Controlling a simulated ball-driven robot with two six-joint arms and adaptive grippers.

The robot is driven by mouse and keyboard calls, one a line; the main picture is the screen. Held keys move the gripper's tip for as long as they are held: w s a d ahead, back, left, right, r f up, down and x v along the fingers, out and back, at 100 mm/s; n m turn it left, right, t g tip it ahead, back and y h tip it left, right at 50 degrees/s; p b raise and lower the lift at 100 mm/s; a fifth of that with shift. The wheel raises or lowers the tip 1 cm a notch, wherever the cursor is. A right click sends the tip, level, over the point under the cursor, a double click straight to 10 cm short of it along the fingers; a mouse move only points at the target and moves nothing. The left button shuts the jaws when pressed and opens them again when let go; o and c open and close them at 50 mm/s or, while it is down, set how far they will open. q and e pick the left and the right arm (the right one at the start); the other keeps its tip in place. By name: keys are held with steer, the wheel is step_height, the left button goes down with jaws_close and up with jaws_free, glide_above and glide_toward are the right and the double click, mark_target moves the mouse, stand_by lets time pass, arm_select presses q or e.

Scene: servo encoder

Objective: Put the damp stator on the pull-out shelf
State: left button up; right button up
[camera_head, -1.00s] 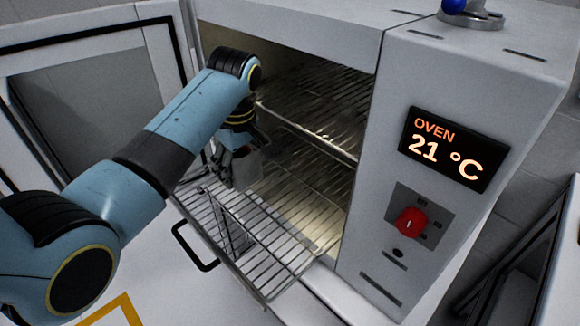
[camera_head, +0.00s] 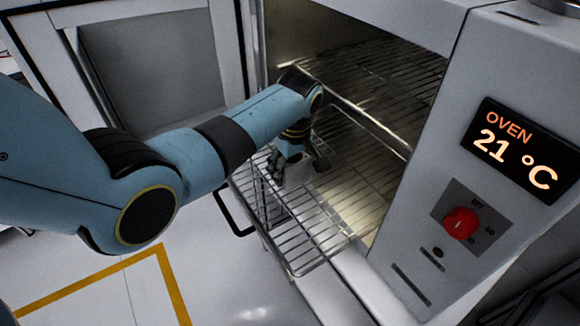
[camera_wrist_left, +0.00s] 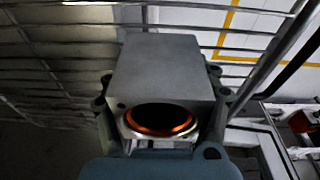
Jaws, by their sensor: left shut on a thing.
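The stator is a grey metal block with a round bore lined in copper orange, and it fills the middle of the left wrist view (camera_wrist_left: 165,65). My left gripper (camera_head: 290,168) is shut on it, with finger parts on both sides of the block in the wrist view. In the head view the stator is a small pale shape (camera_head: 298,176), partly hidden by the gripper. It is at the pull-out shelf (camera_head: 305,243), a wire rack extending from the oven. I cannot tell whether the stator touches the wires. My right gripper is not in view.
The oven (camera_head: 420,180) has an open cavity with another wire rack (camera_head: 375,75) above. Its door (camera_head: 150,70) stands open on the left. A black handle (camera_head: 232,220) sits at the shelf's left side. The shelf's front part is bare.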

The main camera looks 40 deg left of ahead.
arm_select(q)
steer(key=o, duration=1.7)
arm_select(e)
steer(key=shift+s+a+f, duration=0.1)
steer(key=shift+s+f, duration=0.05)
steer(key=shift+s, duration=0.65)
arm_select(q)
steer(key=shift+r, duration=0.2)
steer(key=r, duration=0.4)
steer(key=d+r, duration=0.1)
steer(key=r, duration=0.2)
steer(key=s+r+p, duration=0.1)
steer(key=r, duration=0.3)
steer(key=shift+d+r, duration=0.3)
steer(key=shift+r, duration=0.05)
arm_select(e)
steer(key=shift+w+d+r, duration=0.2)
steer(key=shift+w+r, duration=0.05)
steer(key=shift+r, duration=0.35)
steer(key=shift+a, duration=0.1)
